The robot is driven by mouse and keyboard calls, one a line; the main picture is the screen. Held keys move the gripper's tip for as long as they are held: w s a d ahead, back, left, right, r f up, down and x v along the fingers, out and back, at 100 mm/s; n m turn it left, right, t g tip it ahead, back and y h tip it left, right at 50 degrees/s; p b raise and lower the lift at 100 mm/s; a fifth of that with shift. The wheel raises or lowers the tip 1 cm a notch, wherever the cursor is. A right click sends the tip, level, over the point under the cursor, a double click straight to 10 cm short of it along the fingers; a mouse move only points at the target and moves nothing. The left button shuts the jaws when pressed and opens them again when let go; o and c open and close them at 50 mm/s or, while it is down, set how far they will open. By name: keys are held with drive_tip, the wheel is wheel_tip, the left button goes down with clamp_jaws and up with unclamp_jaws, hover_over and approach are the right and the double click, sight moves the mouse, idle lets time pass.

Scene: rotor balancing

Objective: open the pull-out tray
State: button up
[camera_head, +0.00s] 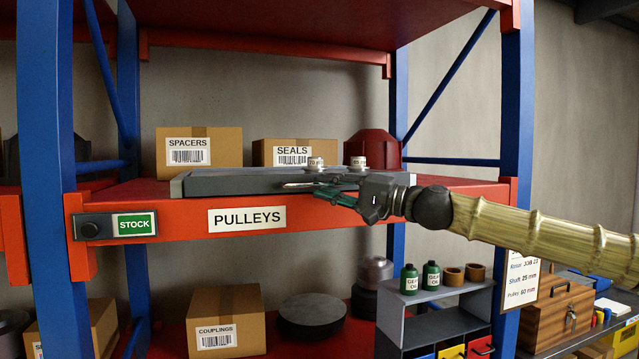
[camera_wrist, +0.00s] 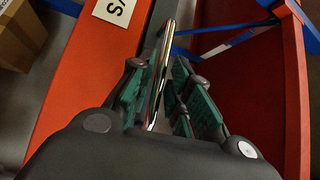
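The pull-out tray (camera_head: 235,184) is a flat grey tray on the red shelf, above the PULLEYS label (camera_head: 247,218). Its front sits close to the shelf's front edge. A thin shiny handle bar (camera_head: 298,185) shows at its front, partly hidden by my gripper (camera_head: 330,194). In the wrist view the bar (camera_wrist: 162,70) runs between the green finger pads of my gripper (camera_wrist: 158,92). The fingers stand apart on either side of the bar. Whether a pad touches it is hard to tell. Two small pale labelled pieces (camera_head: 358,163) show just behind my gripper.
SPACERS (camera_head: 198,148) and SEALS (camera_head: 293,152) boxes and a dark red container (camera_head: 374,149) stand at the back of the shelf. Blue posts (camera_head: 518,120) frame it. Below right is a small rack (camera_head: 390,326) with green bottles. The space in front of the tray left of my gripper is clear.

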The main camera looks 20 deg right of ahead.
sight(291, 178)
drive_tip(key=shift+x, duration=1.05)
clamp_jaws()
